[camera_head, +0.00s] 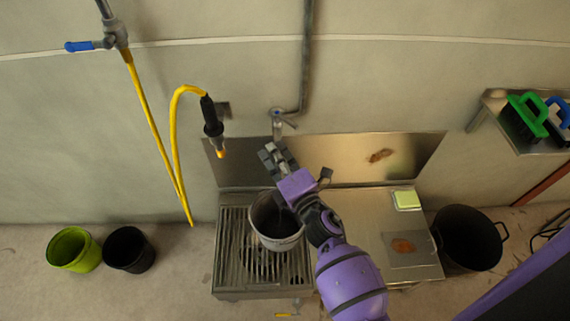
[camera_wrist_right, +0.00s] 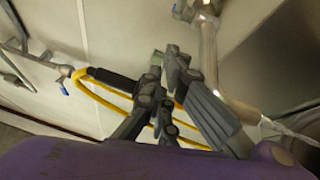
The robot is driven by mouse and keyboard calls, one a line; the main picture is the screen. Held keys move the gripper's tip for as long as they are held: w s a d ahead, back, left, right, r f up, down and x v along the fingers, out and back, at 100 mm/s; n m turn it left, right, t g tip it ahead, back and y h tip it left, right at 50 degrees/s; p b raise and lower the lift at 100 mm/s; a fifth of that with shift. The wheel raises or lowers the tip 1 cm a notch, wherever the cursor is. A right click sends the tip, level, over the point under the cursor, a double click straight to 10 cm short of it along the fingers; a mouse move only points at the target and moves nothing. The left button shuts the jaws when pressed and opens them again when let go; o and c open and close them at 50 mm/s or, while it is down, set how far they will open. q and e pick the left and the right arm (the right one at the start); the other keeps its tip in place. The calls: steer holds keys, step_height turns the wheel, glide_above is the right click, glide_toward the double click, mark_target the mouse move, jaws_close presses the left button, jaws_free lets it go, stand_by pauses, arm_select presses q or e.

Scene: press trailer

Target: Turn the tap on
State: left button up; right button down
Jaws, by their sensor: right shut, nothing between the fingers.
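The metal tap (camera_head: 277,121) is on the wall at the lower end of a grey pipe, above the steel sink's backsplash. Its small lever (camera_head: 291,125) points to the right; I cannot tell how far it is turned. The tap also shows at the top of the right wrist view (camera_wrist_right: 188,11). My right gripper (camera_head: 268,153) is shut and empty, just below the tap in the head view and seemingly apart from it. A pale bucket (camera_head: 293,244) stands on the grate (camera_head: 232,270), partly hidden by my right arm. No water is visible. My left gripper is not in view.
A yellow hose (camera_head: 174,125) with a black nozzle (camera_head: 210,115) hangs left of the tap. A blue-handled valve (camera_head: 80,46) is further left. Green (camera_head: 72,249) and black (camera_head: 129,250) buckets stand left; a black pot (camera_head: 470,239) stands right. A shelf (camera_head: 490,108) holds brushes.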

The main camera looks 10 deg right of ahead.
steer(key=w+d, duration=0.1)
steer(key=w+d+r+p, duration=0.1)
steer(key=w, duration=0.1)
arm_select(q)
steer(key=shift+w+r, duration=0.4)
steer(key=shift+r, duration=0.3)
arm_select(e)
steer(key=shift+w+d+f, duration=0.1)
steer(key=shift+w+d, duration=0.05)
steer(key=shift+d, duration=0.4)
steer(key=shift+w+d, duration=0.2)
steer(key=shift+d, duration=0.8)
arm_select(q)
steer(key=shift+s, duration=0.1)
arm_select(e)
steer(key=shift+a, duration=0.1)
